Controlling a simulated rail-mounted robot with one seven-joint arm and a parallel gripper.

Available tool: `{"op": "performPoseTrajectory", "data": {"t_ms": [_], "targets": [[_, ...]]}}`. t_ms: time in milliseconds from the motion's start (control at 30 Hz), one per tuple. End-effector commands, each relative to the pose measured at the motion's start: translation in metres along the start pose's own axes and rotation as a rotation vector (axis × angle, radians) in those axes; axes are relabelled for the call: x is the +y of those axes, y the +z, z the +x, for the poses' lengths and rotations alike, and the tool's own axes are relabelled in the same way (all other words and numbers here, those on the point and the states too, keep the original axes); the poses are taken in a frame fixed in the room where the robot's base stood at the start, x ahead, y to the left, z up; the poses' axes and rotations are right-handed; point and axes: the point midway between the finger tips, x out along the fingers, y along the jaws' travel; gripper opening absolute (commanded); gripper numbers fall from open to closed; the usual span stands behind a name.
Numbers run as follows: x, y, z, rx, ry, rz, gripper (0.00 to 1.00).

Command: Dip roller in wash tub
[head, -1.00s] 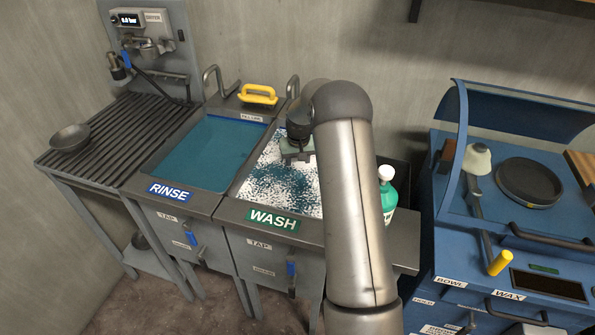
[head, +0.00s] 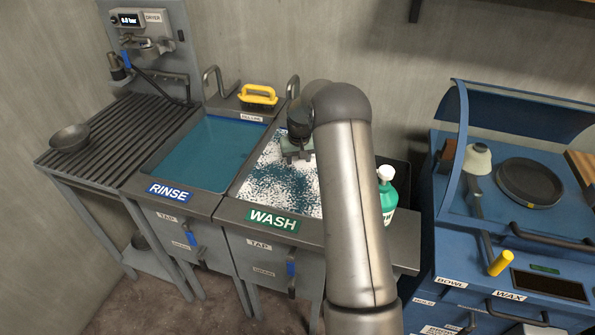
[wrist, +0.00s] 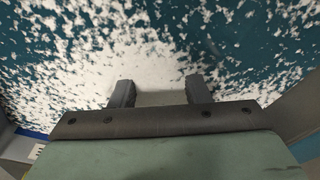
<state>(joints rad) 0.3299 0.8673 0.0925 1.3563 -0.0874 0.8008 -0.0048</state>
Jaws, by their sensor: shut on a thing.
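The wash tub (head: 273,223), with its green WASH label, holds teal water covered in white foam. My gripper (head: 298,157) is low over the far right part of this tub. In the wrist view, the two dark fingers (wrist: 159,90) stand apart, with a pale grey piece between them, likely the roller (wrist: 159,99). Its lower part is hidden by foam and by my gripper, so I cannot tell how deep it sits. In the head view the roller cannot be made out.
The rinse tub (head: 172,190) with clear teal water adjoins on the left. A green bottle (head: 388,192) stands right of the wash tub. A bowl (head: 70,138) rests on the slatted rack. A blue machine (head: 445,235) stands at right.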

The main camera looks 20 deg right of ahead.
Motion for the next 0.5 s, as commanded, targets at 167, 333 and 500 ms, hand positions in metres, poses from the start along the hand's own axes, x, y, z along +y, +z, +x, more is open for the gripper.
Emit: {"op": "performPoseTrajectory", "data": {"t_ms": [167, 333, 500], "targets": [[-0.0030, 0.0049, -0.0011, 0.002, 0.000, 0.000, 0.03], [-0.0034, 0.0058, -0.0016, 0.002, 0.000, 0.001, 0.03], [-0.0034, 0.0046, -0.0093, 0.003, 0.000, 0.000, 0.03]]}}
